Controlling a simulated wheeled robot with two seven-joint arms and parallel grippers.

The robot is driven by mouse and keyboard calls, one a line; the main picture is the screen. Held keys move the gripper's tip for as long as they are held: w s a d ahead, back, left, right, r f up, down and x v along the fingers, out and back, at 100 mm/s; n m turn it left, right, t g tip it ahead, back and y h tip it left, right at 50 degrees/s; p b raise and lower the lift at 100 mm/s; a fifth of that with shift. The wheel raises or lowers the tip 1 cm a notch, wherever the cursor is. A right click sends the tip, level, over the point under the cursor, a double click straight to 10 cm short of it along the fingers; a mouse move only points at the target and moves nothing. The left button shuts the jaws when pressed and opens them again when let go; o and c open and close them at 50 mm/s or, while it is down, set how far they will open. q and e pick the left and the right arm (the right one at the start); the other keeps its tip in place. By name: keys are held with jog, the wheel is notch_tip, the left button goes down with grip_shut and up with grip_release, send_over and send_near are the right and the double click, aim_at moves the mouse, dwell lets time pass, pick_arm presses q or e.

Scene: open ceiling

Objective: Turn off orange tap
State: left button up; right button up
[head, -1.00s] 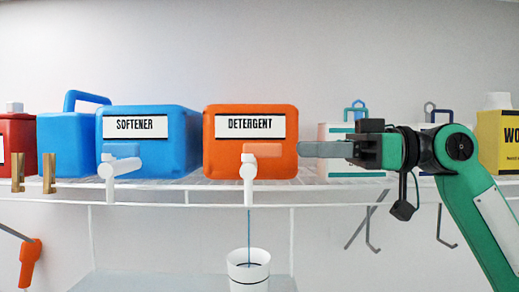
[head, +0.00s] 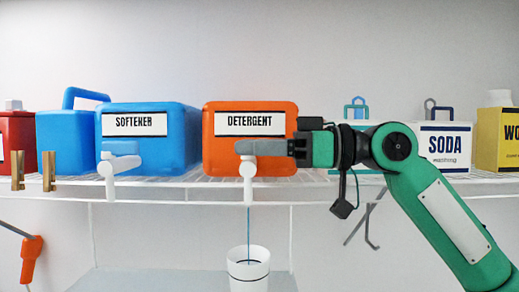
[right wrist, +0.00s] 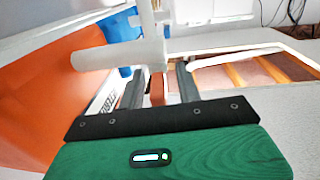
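The orange detergent container (head: 221,156) stands on the shelf, with a white tap (head: 247,185) on its front. A thin blue stream runs from this tap into a white cup (head: 248,277) below. My right gripper (head: 245,148) reaches in from the right in front of the tap's top and hides its orange handle in the head view. In the right wrist view, the orange handle (right wrist: 157,88) lies between the two grey fingers of the right gripper (right wrist: 159,82), which are apart with gaps on both sides. My left gripper is not in view.
The blue softener container (head: 182,150) with its own white tap (head: 109,182) stands to the left. A white soda box (head: 443,148) and a yellow box (head: 494,150) are at the right. The wire shelf edge (head: 200,203) runs below the containers.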

grip_shut()
jog(key=shift+w+r+n+g+p, duration=0.15)
jog(key=shift+n+g+p, duration=0.25)
jog(key=shift+g+p, duration=0.25)
jog(key=shift+n+g+p, duration=0.4)
jog(key=shift+g+p, duration=0.1)
jog(key=shift+g, duration=0.35)
jog(key=shift+n, duration=0.3)
jog(key=shift+g+p, duration=0.35)
jog(key=shift+g, duration=0.15)
